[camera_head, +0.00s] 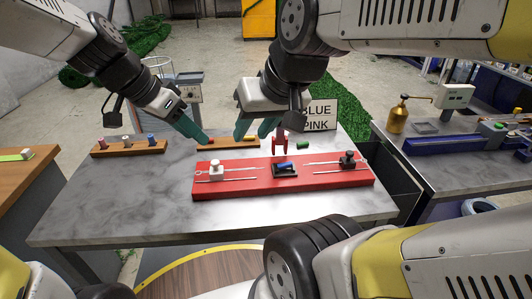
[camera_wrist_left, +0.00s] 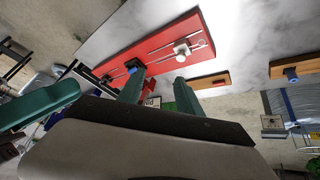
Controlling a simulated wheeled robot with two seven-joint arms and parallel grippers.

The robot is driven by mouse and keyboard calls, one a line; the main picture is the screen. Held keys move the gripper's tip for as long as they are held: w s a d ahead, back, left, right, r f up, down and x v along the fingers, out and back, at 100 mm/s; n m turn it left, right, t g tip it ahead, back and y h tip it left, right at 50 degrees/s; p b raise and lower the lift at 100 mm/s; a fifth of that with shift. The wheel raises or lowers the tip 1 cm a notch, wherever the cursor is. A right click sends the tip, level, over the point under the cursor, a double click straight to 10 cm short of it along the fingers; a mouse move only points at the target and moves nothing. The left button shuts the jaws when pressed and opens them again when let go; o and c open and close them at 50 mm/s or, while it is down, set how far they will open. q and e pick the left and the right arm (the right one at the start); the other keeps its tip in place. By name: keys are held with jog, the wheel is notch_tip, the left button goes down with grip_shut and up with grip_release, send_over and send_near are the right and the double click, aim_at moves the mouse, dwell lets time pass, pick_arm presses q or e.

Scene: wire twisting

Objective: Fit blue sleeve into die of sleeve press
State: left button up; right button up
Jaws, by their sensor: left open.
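The blue sleeve (camera_head: 285,165) lies in the black die (camera_head: 286,173) at the middle of the red base (camera_head: 240,190). I cannot tell how fully it is seated. The red press head (camera_head: 281,140) stands just behind and above it. The blue sleeve also shows in the left wrist view (camera_wrist_left: 133,64), beside a green fingertip. My left gripper (camera_head: 205,138) is above the back left of the red base, apart from the sleeve; in the left wrist view its green fingers (camera_wrist_left: 158,88) are spread and empty. My right gripper (camera_head: 254,132) has its fingers apart behind the press.
A white clamp (camera_head: 216,170) and a black clamp (camera_head: 347,160) hold wires at the base's ends. A green sleeve (camera_head: 303,146) lies behind the base. Wooden racks (camera_head: 128,148) stand at the back, near a BLUE PINK sign (camera_head: 323,114). The table's front left is clear.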

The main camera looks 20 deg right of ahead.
aim_at(287, 163)
pick_arm(q)
jog(key=d+f+m+g+h, duration=0.1)
jog(key=d+f+m, duration=0.2)
jog(key=d+f, duration=0.2)
jog(key=w+d+f+m+g+h, duration=0.1)
jog(key=d+f+m, duration=0.2)
jog(key=d+f, duration=0.3)
jog(key=w+d+f+m+g+h, duration=0.1)
jog(key=d+f, duration=0.4)
jog(key=d, duration=0.8)
jog(key=shift+w+f+m+g, duration=0.15)
jog(key=shift+m+g, duration=0.35)
jog(key=shift+m, duration=0.4)
grip_shut()
